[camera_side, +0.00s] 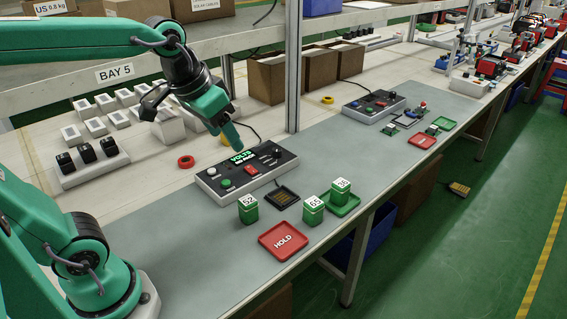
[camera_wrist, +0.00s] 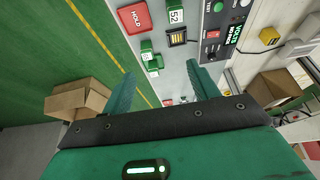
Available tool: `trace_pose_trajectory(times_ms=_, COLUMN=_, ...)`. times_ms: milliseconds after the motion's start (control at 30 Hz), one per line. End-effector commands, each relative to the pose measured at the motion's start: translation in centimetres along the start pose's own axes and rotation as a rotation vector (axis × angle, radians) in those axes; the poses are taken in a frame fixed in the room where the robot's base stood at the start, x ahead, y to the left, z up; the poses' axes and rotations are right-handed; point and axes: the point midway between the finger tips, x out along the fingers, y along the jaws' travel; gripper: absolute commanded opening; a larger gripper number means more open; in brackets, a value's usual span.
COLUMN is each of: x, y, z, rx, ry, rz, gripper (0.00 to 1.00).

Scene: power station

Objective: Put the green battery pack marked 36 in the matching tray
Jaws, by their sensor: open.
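Three green battery packs with white number tops stand on the grey mat. The pack marked 52 (camera_side: 248,213) is leftmost and also shows in the wrist view (camera_wrist: 175,19). The pack marked 65 (camera_side: 313,214) is in the middle. The third pack (camera_side: 341,193) appears to stand in the green tray (camera_side: 350,208); its number is small and reads like 36 or 76. The red tray marked HOLD (camera_side: 283,241) looks empty and also shows in the wrist view (camera_wrist: 134,18). My gripper (camera_side: 232,138) is open and empty, raised above the tester, apart from every pack.
The tester (camera_side: 250,174) has a lit VOLTS display, a red and a green button and a dark knob. A black contact tray (camera_side: 281,197) lies beside it, empty. A post (camera_side: 294,70) rises behind. Red tape (camera_side: 186,162) lies left. The mat's front left is clear.

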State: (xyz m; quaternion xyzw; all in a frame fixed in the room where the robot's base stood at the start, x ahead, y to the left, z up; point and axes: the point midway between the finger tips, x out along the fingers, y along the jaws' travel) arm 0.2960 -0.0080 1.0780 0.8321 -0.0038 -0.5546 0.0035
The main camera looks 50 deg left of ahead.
Motion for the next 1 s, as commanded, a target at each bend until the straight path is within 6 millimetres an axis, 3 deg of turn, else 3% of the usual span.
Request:
trace_pose_trajectory(times_ms=200, x=0.1, y=-0.5, z=4.8, rx=0.0, ry=0.059, rz=-0.005, gripper=0.6)
trace_pose_trajectory(times_ms=400, x=0.7, y=-0.8, z=7.5, rx=0.002, ry=0.09, rz=-0.009, gripper=0.6)
trace_pose_trajectory(times_ms=1000, x=0.9, y=-0.8, z=8.2, rx=0.002, ry=0.097, rz=-0.01, gripper=0.6)
